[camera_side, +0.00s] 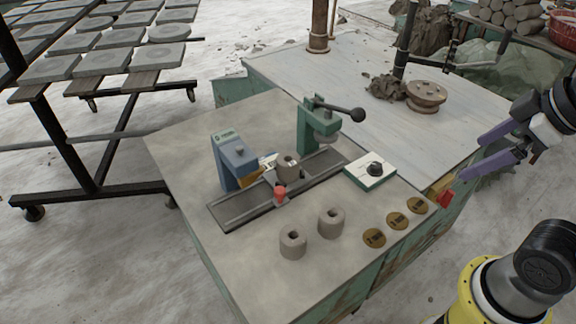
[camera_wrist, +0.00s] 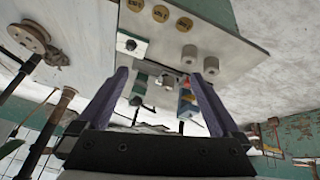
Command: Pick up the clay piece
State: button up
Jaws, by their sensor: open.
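Three grey clay cylinders with holes in their tops are in the side view; I cannot tell which one is the task's clay piece. One clay cylinder (camera_side: 288,167) sits at the track of the bench fixture. A second clay cylinder (camera_side: 331,222) and a third clay cylinder (camera_side: 292,243) stand upright on the bare bench top in front. The two loose ones also show in the wrist view, as one cylinder (camera_wrist: 188,54) and another (camera_wrist: 210,66). My gripper (camera_side: 472,158) has purple fingers, open and empty, raised at the bench's right side. The gripper also shows in the wrist view (camera_wrist: 159,74).
A blue block device (camera_side: 232,160) and a green lever press (camera_side: 306,125) flank the track. A white box with a black knob (camera_side: 371,170) and several brass discs (camera_side: 397,221) lie right.

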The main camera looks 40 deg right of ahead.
jog(key=w+r+n, duration=0.5)
jog(key=w+r, duration=0.1)
jog(key=r, duration=0.1)
jog(key=n+g, duration=0.6)
jog(key=n, duration=0.5)
send_over(288, 158)
jog(key=f, duration=2.3)
jog(key=shift+s+d+f, duration=0.15)
jog(key=shift+s+f, duration=0.1)
jog(key=shift+f, duration=0.1)
jog(key=shift+w+f, duration=0.15)
jog(key=shift+f, duration=2.75)
jog(key=shift+c, duration=0.2)
